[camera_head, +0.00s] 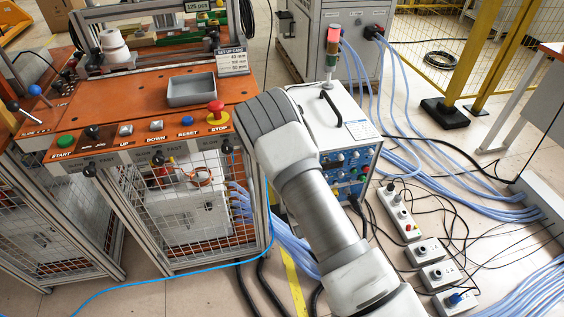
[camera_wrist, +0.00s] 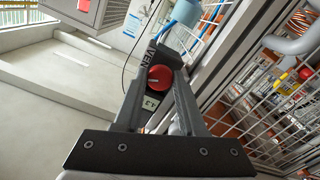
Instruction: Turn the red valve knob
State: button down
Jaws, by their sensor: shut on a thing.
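In the wrist view, the red valve knob (camera_wrist: 160,78) is round, with a pale mark on its face. It sits between the two dark fingers of my gripper (camera_wrist: 158,76), which are shut on it, one on each side. My fingers and the valve knob are hidden there.
The orange-topped machine has a red stop button (camera_head: 216,108), a grey tray (camera_head: 191,90) and a wire-mesh cage (camera_head: 185,205) below. A white control box (camera_head: 335,122) stands close right of my arm. Blue hoses, cables and power strips (camera_head: 398,211) cover the floor at right.

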jog(key=shift+w+r+m+b, duration=0.1)
jog(key=shift+m+b, duration=1.2)
jog(key=shift+m, duration=0.9)
jog(key=c, duration=0.8)
grip_release()
jog(key=shift+o, duration=0.2)
